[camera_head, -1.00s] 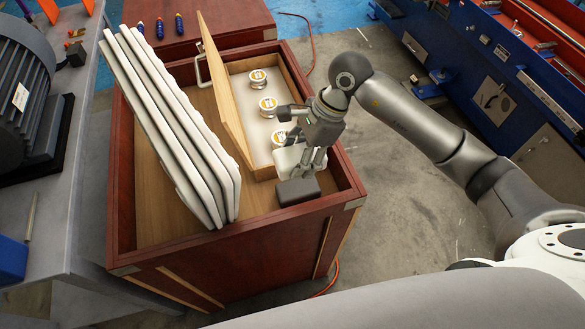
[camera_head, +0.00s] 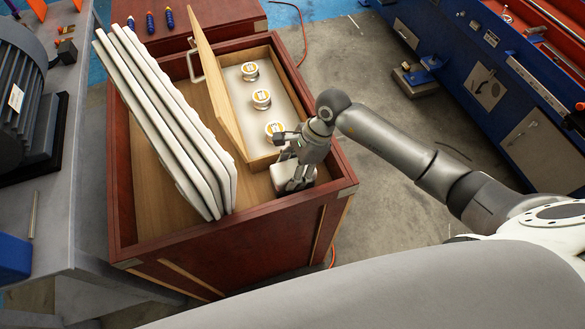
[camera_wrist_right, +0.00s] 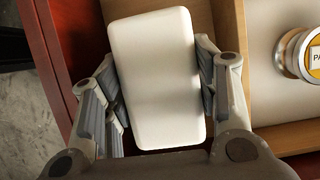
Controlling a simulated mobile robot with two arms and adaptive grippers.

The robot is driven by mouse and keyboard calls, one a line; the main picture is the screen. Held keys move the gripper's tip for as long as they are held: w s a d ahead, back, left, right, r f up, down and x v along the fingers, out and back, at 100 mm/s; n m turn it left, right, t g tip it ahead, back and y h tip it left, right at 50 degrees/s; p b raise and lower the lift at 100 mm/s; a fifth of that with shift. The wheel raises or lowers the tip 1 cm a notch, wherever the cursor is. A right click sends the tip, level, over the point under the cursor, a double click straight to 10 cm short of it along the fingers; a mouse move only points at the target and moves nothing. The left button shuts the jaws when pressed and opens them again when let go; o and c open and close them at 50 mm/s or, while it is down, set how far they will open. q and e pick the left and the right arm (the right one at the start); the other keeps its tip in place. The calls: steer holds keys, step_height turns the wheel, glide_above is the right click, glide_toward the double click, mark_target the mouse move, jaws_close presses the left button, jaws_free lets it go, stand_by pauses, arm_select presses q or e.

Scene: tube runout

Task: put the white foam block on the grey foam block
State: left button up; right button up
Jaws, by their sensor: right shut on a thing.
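The white foam block (camera_wrist_right: 153,75) lies between the two fingers of my right gripper (camera_wrist_right: 160,100) in the right wrist view, with a finger against each long side. In the head view the right gripper (camera_head: 297,184) is shut on the white block (camera_head: 280,176), near the front right corner of the wooden crate. The grey foam block is not visible now. The white block and the gripper cover the place where it stood, so I cannot tell whether the two blocks touch. My left gripper is not in view.
The red-brown crate (camera_head: 205,241) has tall leaning white panels (camera_head: 180,135) on its left. A wooden box (camera_head: 291,80) with several orange-labelled spools (camera_head: 261,98) stands just behind the gripper, its lid (camera_head: 217,85) raised. The crate's right wall (camera_head: 342,171) is close to the gripper.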

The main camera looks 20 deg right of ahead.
steer(key=shift+f, duration=0.15)
steer(key=o, duration=0.6)
steer(key=shift+c, duration=0.2)
steer(key=shift+o, duration=1.3)
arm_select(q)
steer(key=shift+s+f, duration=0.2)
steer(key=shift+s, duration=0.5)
arm_select(e)
steer(key=shift+o, duration=0.5)
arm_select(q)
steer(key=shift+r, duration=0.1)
arm_select(e)
steer(key=shift+w+d+r, duration=0.1)
steer(key=shift+r, duration=0.25)
arm_select(q)
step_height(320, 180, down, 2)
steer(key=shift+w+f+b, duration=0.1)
steer(key=shift+b, duration=1.05)
arm_select(e)
steer(key=v, duration=1.1)
steer(key=shift+r, duration=0.3)
